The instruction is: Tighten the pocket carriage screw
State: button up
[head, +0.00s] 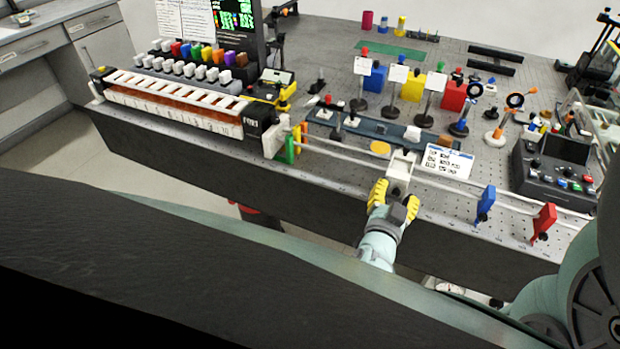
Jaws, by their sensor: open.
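A white carriage-like block (401,166) sits at a pair of pale rods (345,155) along the bench's front edge. I take it to be the pocket carriage, but cannot confirm it. Its screw cannot be made out; my gripper and the small scale may hide it. My gripper (395,192), with yellow fingers and a dark middle, is open at the block's near side. The fingers are spread to left and right. I cannot tell whether they touch the block.
A blue clip (485,205) and a red clip (543,222) stand on the rods to the right, a green plate (290,148) to the left. A white card (447,161) lies just behind. A long white-topped rack (175,90) and a dark control box (552,170) flank the area.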

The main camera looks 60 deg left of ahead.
jog(key=v, duration=1.2)
dwell(0.5)
